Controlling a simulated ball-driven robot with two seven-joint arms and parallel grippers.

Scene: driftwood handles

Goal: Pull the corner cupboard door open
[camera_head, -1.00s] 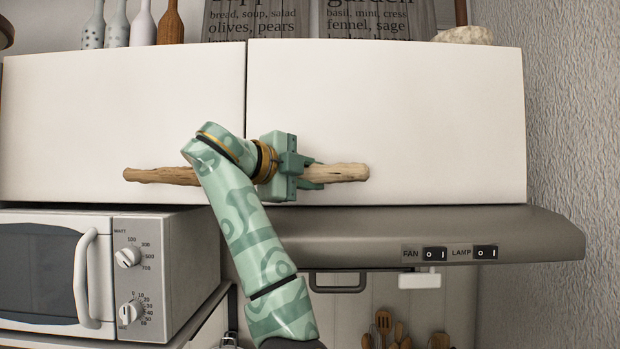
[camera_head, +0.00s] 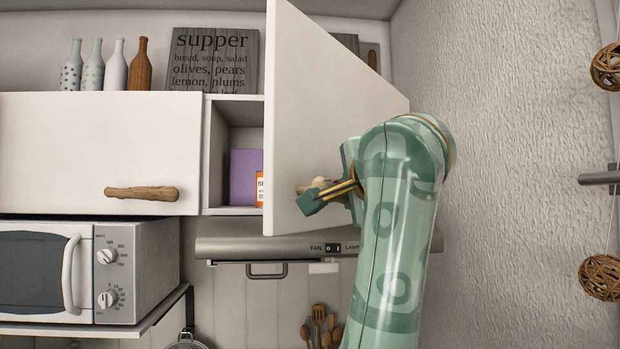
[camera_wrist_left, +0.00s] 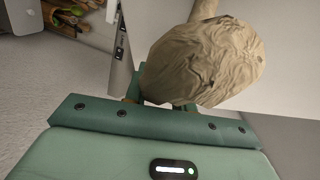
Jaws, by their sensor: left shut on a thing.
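The white corner cupboard door (camera_head: 325,95) stands swung out from the cabinet, its free left edge towards me and its right side towards the wall. Its pale driftwood handle (camera_head: 303,188) is near the lower free edge, mostly hidden by my gripper. My left gripper (camera_head: 332,187) is shut on this handle. In the left wrist view the handle's rough rounded end (camera_wrist_left: 205,62) rises just beyond the green gripper body. My right gripper is not in view.
The open cupboard shows a purple box (camera_head: 243,176) inside. Left of it is a shut white door (camera_head: 95,145) with a driftwood handle (camera_head: 141,193). The range hood (camera_head: 270,244) and microwave (camera_head: 95,270) lie below. A textured wall (camera_head: 510,150) stands close on the right.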

